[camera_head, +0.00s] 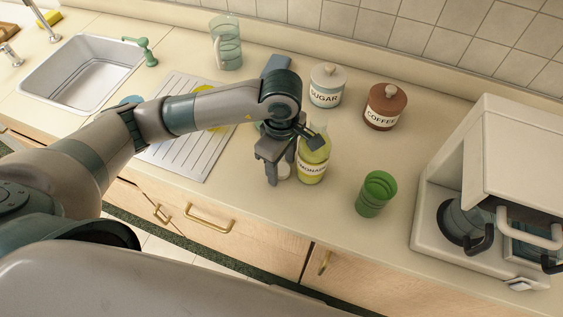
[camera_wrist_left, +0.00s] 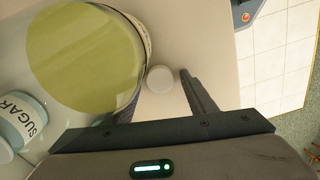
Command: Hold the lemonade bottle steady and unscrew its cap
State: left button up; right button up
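The lemonade bottle (camera_head: 312,168) stands upright on the counter, yellow-green with a white label. Its top is partly hidden by my left gripper in the head view. In the left wrist view its yellow-green body (camera_wrist_left: 85,55) is large at the left. A small white round cap (camera_wrist_left: 160,78) shows beside the bottle and appears to lie on the counter; it also shows in the head view (camera_head: 284,171). My left gripper (camera_head: 279,165) is open, left of the bottle, pointing down. Its fingers are apart with the cap visible between them in the wrist view. My right gripper is out of view.
Sugar (camera_head: 327,86) and coffee (camera_head: 386,106) jars stand behind the bottle. A green cup (camera_head: 376,194) is to its right, then a white appliance (camera_head: 462,205). A drying rack (camera_head: 181,153) and sink (camera_head: 82,73) are left. The counter between bottle and cup is clear.

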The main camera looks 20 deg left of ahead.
aim_at(281, 168)
pick_arm(q)
jog(key=shift+r, duration=0.1)
jog(key=shift+r, duration=0.1)
notch_tip(281, 168, up, 12)
jog(key=b, duration=0.3)
dwell(0.6)
dwell(0.7)
